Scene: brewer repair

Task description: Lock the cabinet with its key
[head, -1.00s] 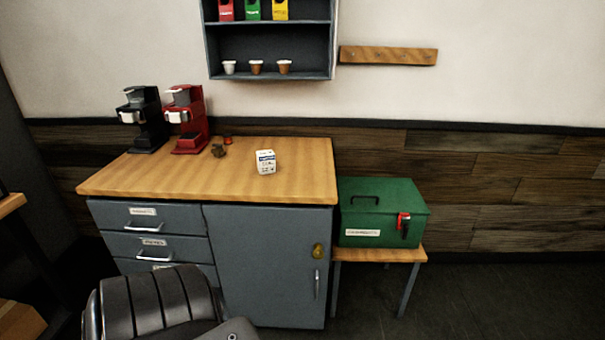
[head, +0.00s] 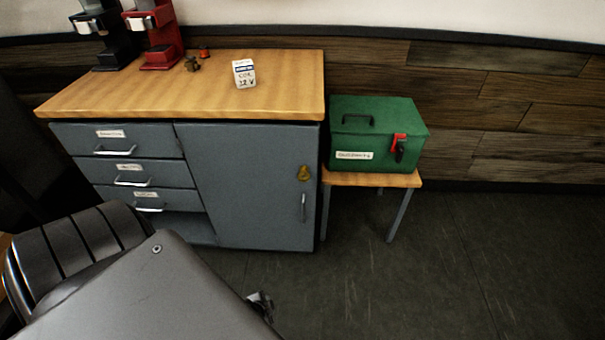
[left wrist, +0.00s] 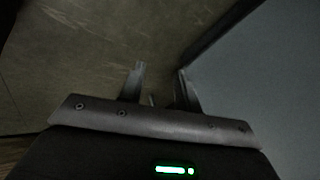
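The grey cabinet (head: 245,190) stands under a wooden top, with its door shut. A brass-coloured lock piece (head: 304,173) sits on the right side of the door, above a vertical metal handle (head: 303,207). I cannot make out a separate key. My left gripper (head: 262,305) is low in front of the cabinet, mostly hidden by my own arm. In the left wrist view its fingers (left wrist: 159,82) stand apart over the dark floor, beside a grey panel at right. A small bit shows between the finger bases; I cannot tell what it is. My right gripper is not in view.
Drawers (head: 122,172) fill the cabinet's left side. A green toolbox (head: 375,135) with a red latch stands on a small wooden table (head: 400,181) at right. A white box (head: 244,74) and coffee machines (head: 153,35) stand on the top. The floor at right is clear.

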